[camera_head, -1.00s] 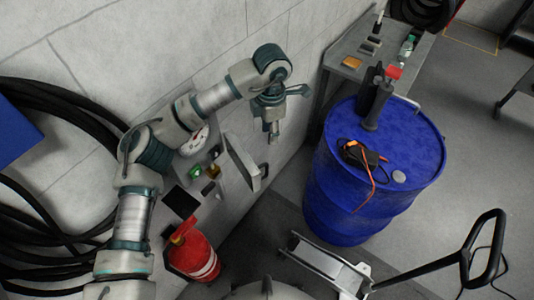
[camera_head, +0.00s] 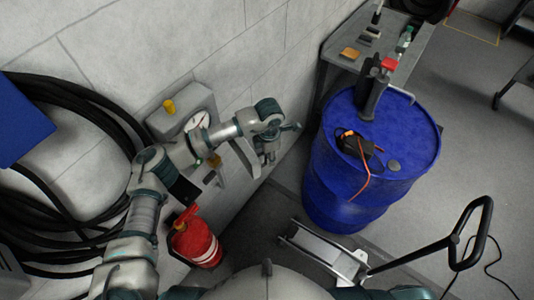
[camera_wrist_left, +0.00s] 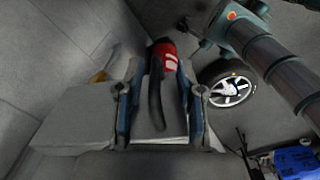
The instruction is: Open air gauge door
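The air gauge box (camera_head: 180,112) is on the wall at centre left, with a white round dial (camera_head: 198,121) partly covered by my left arm. Its grey door (camera_head: 243,158) stands out from the wall on the right side of the box. My left gripper (camera_head: 270,152) is beside the door's outer part, pointing down. In the left wrist view, my left gripper (camera_wrist_left: 160,112) has its two fingers well apart, with a grey panel, seemingly the door (camera_wrist_left: 158,130), between and behind them. I cannot tell whether they touch. My right gripper is out of view.
A red fire extinguisher (camera_head: 196,240) stands below the box. A blue drum (camera_head: 345,195) with tools on top stands to the right. Black hoses (camera_head: 90,125) hang on the left wall. A pallet jack (camera_head: 325,250) is on the floor at lower right.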

